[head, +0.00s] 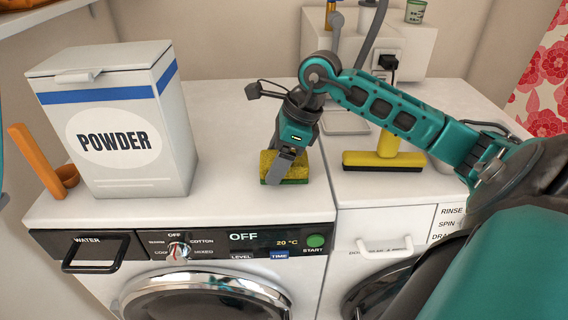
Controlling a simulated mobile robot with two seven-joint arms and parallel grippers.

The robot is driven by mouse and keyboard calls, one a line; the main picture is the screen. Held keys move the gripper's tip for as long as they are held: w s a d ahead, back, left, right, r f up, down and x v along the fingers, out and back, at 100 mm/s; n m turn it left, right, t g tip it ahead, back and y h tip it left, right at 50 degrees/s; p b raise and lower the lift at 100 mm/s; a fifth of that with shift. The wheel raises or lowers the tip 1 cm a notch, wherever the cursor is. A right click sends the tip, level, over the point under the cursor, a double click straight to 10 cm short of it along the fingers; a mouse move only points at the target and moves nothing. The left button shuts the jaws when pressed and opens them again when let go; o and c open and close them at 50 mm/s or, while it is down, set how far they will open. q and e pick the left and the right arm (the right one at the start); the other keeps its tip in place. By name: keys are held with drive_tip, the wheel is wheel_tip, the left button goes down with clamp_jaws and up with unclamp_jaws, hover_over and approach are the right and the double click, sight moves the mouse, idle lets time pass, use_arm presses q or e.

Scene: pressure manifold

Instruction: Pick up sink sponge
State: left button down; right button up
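The sink sponge (299,171), yellow with a green underside, is on the white washing machine top, near its front right edge. My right gripper (281,165) points down at the sponge, with one grey finger in front of the sponge's near face. The other finger is hidden, so I cannot tell whether the gripper is closed on the sponge. I see no clear gap between the sponge and the top. My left gripper is not in view.
A white powder box (120,125) stands at the left, beside an orange holder (48,165). A yellow squeegee (386,156) lies to the right of the sponge on the neighbouring machine. A white wall unit with a hose (372,35) is behind. The top between box and sponge is clear.

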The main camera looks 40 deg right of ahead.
drive_tip(key=c, duration=0.6)
use_arm(q)
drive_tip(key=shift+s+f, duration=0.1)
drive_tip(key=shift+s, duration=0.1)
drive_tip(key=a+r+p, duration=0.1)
drive_tip(key=p, duration=0.3)
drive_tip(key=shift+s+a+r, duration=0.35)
use_arm(e)
wheel_tip(320, 180, up, 20)
drive_tip(key=o, duration=0.5)
drive_tip(key=shift+c, duration=0.2)
drive_tip(key=c, duration=0.4)
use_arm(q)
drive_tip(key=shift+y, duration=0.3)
use_arm(e)
drive_tip(key=shift+f, duration=0.1)
